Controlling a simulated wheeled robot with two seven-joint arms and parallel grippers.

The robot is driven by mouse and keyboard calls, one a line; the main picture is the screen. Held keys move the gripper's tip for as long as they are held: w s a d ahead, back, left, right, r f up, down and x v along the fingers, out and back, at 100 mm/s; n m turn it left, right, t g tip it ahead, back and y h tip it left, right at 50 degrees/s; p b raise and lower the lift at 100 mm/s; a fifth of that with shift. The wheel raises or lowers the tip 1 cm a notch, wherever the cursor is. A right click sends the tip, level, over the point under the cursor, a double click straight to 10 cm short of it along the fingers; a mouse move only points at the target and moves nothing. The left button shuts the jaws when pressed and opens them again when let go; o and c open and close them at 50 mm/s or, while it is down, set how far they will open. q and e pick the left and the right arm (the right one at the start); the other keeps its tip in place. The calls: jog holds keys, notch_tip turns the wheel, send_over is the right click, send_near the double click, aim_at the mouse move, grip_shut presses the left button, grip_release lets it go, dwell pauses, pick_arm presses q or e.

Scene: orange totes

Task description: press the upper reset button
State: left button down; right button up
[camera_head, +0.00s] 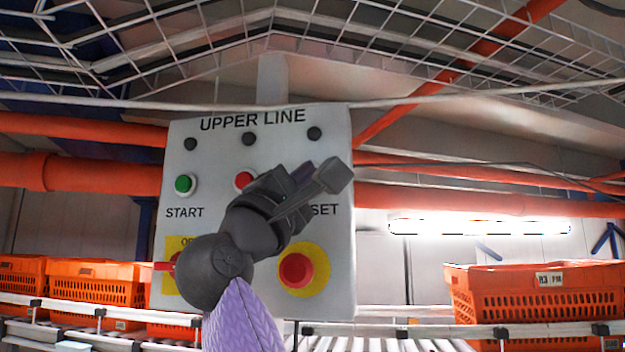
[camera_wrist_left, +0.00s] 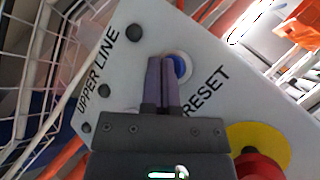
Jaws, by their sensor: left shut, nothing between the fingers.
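A grey panel (camera_head: 215,140) labelled "UPPER LINE" hangs in the middle of the head view. My left gripper (camera_head: 322,178) is in front of its right half and hides the reset button there. In the left wrist view the blue reset button (camera_wrist_left: 179,66) shows above the "RESET" label, partly covered by the gripper (camera_wrist_left: 162,62). The fingers are shut and empty, with their tips beside the button's left edge; I cannot tell whether they touch the panel. My right gripper is not in view.
The panel also has a green start button (camera_head: 185,184), a partly hidden red button (camera_head: 244,180) and a red emergency button (camera_head: 296,270) on yellow. Orange totes (camera_head: 535,290) stand on conveyors below at both sides. Wire mesh (camera_head: 420,40) runs overhead.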

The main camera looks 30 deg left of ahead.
pick_arm(q)
jog(key=shift+s+d, duration=0.15)
jog(key=shift+s, duration=0.25)
jog(key=s, duration=0.1)
jog(key=s+d+b, duration=0.1)
jog(key=s, duration=0.1)
jog(key=s+b, duration=0.1)
jog(key=shift+s+d, duration=0.35)
dwell(0.6)
